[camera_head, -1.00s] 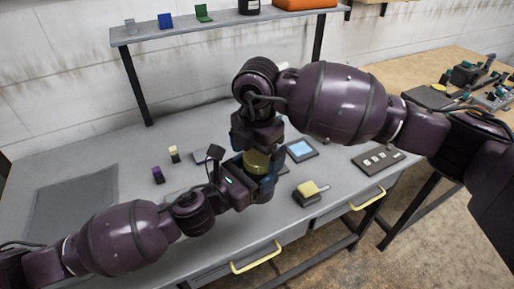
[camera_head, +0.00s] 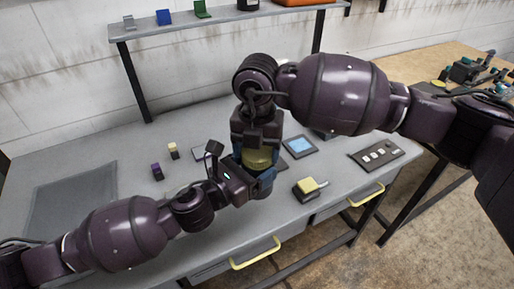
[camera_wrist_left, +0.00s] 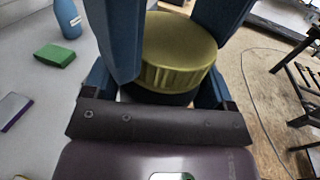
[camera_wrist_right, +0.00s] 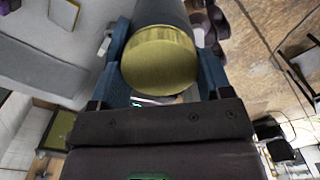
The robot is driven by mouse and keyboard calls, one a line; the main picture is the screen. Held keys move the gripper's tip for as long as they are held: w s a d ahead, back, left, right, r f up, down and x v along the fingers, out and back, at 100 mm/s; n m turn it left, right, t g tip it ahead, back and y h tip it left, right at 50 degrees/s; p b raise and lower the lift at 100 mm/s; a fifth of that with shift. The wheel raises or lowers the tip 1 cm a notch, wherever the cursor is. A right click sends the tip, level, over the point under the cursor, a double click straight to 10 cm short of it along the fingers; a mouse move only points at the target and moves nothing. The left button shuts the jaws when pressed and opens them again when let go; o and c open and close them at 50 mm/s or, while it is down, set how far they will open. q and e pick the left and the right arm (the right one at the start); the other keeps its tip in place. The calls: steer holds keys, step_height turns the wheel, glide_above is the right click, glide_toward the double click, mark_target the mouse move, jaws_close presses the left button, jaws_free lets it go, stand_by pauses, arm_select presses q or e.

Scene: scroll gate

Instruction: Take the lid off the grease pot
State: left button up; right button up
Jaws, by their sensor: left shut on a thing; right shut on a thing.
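The grease pot is held between my two grippers above the front of the bench. Its round olive-yellow lid (camera_head: 257,158) also shows in the left wrist view (camera_wrist_left: 180,50) and, face on, in the right wrist view (camera_wrist_right: 160,62). The dark pot body (camera_wrist_left: 160,97) shows directly under the lid; most of it is hidden by fingers. My left gripper (camera_head: 258,180) comes in from the left and is shut around the pot body. My right gripper (camera_head: 257,152) points down from above and is shut with its blue fingers on either side of the lid. No gap between lid and pot is visible.
On the grey bench lie a yellow-topped block (camera_head: 309,188), a blue-screened panel (camera_head: 299,146), a button panel (camera_head: 377,153) and small purple (camera_head: 157,172) and yellow (camera_head: 174,151) blocks. Yellow drawer handles (camera_head: 256,255) jut from the front. A shelf (camera_head: 225,22) stands behind.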

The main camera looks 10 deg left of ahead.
steer(key=shift+a+r+n, duration=0.15)
steer(key=shift+a+n, duration=0.05)
steer(key=shift+n, duration=0.5)
steer(key=o, duration=1)
